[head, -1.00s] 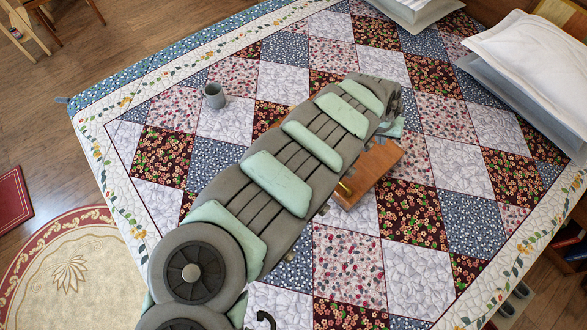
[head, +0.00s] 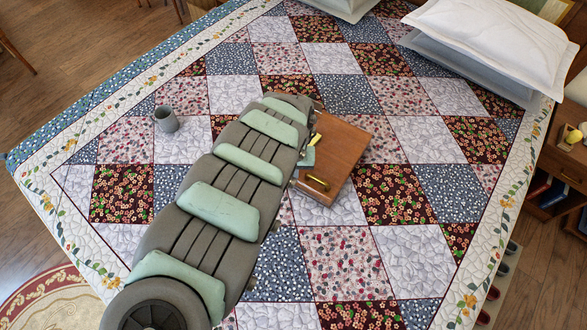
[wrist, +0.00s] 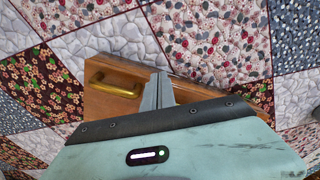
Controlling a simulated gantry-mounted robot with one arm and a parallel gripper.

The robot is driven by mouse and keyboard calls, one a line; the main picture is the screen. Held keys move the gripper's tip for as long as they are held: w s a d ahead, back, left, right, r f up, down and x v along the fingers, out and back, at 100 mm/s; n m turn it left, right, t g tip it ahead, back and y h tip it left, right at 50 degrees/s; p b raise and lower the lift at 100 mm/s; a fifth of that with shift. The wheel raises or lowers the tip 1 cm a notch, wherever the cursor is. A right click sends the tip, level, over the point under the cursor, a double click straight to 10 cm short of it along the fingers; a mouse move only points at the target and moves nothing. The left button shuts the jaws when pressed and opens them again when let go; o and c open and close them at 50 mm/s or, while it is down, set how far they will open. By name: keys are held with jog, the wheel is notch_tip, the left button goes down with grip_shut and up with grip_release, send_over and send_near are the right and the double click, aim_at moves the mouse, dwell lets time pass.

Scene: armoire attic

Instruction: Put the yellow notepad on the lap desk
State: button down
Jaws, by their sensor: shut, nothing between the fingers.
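The wooden lap desk (head: 342,150) lies on the bed, with a brass handle on its near side. Its edge and handle also show in the wrist view (wrist: 112,62). My gripper (head: 306,160) is by the desk's left side, partly hidden by my arm in the head view. In the wrist view its fingers (wrist: 159,80) are shut and empty, in front of the desk just right of the handle. A small yellow sliver (head: 317,137) shows beside my arm at the desk's left edge; I cannot tell whether it is the yellow notepad. No notepad is clear in the wrist view.
A grey mug (head: 166,119) stands on the patchwork quilt (head: 330,262) left of my arm. Pillows (head: 490,48) lie at the upper right. A nightstand (head: 562,165) with small yellow items stands at the right edge. The quilt right of and below the desk is clear.

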jog(key=shift+w+d+f, duration=0.15)
jog(key=shift+w+f, duration=0.2)
jog(key=shift+w, duration=0.25)
jog(key=shift+w+d+f, duration=0.1)
jog(key=shift+w+f, duration=0.2)
jog(key=shift+w, duration=0.25)
jog(key=shift+w+d, duration=0.1)
jog(key=shift+w, duration=0.75)
jog(key=shift+w+f+b, duration=0.2)
jog(key=shift+w+b, duration=0.15)
jog(key=shift+b, duration=0.5)
jog(key=w+b, duration=0.6)
jog(key=shift+w+d+r+b, duration=0.2)
jog(key=shift+w+b, duration=0.1)
jog(key=shift+w, duration=0.1)
jog(key=shift+a, duration=0.1)
jog(key=shift+s+r+p, duration=0.15)
jog(key=shift+p, duration=0.15)
